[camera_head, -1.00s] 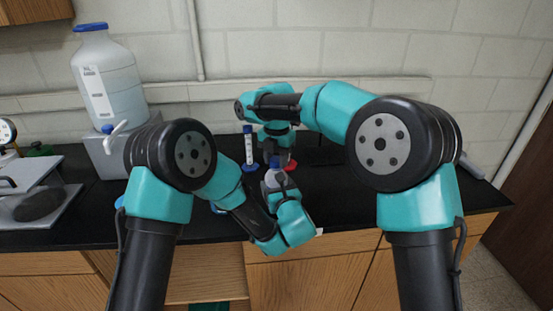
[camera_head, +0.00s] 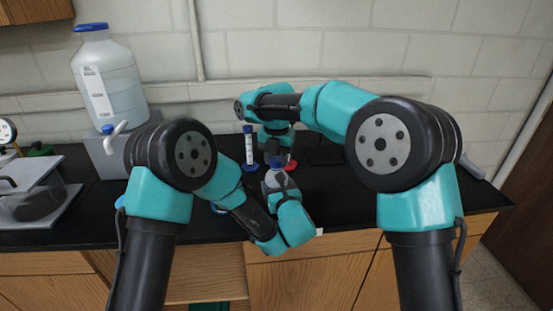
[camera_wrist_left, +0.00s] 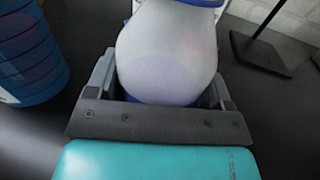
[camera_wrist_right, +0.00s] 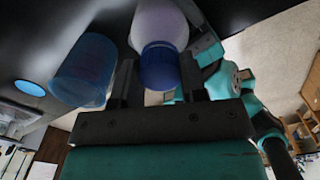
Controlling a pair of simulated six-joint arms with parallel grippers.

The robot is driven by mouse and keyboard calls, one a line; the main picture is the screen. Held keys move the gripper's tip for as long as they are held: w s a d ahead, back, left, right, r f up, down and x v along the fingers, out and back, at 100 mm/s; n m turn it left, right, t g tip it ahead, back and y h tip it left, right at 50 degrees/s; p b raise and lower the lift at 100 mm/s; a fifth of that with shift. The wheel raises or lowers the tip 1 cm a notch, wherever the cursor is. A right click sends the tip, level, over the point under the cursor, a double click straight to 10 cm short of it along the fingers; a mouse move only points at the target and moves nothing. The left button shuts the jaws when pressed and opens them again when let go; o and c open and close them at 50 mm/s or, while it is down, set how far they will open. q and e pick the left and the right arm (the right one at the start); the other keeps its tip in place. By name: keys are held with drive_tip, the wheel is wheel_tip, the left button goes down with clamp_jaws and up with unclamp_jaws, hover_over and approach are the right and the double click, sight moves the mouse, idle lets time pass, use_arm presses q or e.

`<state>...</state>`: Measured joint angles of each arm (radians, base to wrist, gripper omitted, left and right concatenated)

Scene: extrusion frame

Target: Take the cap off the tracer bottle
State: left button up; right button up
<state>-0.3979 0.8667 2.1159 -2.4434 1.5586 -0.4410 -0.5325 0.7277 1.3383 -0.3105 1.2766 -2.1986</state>
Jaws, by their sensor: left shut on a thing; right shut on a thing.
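The tracer bottle (camera_head: 277,180) is a pale, rounded bottle with a blue cap (camera_head: 276,162), near the middle of the bench front. My left gripper (camera_wrist_left: 160,90) is shut around the bottle's body, which fills the left wrist view. My right gripper (camera_wrist_right: 158,80) comes from above with its fingers on both sides of the cap, which shows ribbed and blue in the right wrist view (camera_wrist_right: 160,66). The cap sits against the bottle's top; I cannot tell whether it is loosened. The fingers are mostly hidden by my arms in the head view.
A blue-topped cylinder (camera_head: 249,148) stands just left of the bottle. A translucent blue vessel (camera_wrist_right: 86,70) is close beside my right gripper. A red item (camera_head: 291,166) lies behind the bottle. A large carboy (camera_head: 107,78) stands at the back left. The right bench top is mostly clear.

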sight(277, 159)
drive_tip(key=shift+r, duration=1.1)
drive_tip(key=shift+r, duration=2)
use_arm(q)
drive_tip(key=o, duration=1.7)
drive_tip(key=shift+s, duration=0.1)
drive_tip(key=v, duration=1.2)
